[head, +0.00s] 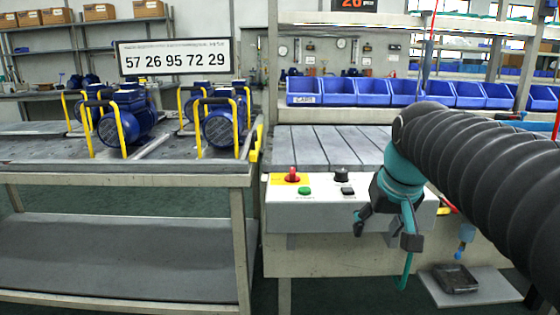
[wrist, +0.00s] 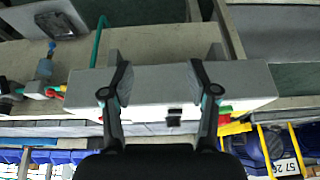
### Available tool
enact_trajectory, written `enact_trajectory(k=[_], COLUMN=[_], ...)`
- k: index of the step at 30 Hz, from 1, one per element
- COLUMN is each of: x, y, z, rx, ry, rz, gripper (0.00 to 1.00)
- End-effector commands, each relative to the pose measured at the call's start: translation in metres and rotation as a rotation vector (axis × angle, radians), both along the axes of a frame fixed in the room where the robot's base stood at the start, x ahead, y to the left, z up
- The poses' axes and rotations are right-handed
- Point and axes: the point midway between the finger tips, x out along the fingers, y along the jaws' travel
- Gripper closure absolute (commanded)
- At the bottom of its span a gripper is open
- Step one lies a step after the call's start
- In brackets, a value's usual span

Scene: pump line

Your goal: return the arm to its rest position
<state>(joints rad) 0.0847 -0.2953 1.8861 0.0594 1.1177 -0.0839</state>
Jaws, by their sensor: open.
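My gripper (head: 384,228) hangs from my black-sleeved arm in front of the right part of the control box (head: 318,217). Its teal body and dark fingers point down in the head view. In the wrist view my gripper (wrist: 160,84) shows its two fingers spread wide apart with nothing between them. The light grey box (wrist: 155,90) lies beyond the fingers in that view. I cannot tell whether the gripper touches the box.
The box carries a red knob (head: 292,175), a green button (head: 304,191) and a black switch (head: 341,175). Blue pumps (head: 125,118) with yellow handles stand on the left bench. Blue bins (head: 305,91) line the back. A black tray (head: 455,279) lies low at right.

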Motion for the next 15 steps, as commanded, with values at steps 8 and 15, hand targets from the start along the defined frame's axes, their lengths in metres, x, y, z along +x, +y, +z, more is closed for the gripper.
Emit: enact_trajectory(k=[8, 15], x=[-0.089, -0.153], y=[0.010, 0.018], z=[-0.093, -0.141], rx=[-0.010, -0.025], ry=[-0.007, -0.011], rz=[-0.036, -0.006], gripper=[0.41, 0.41])
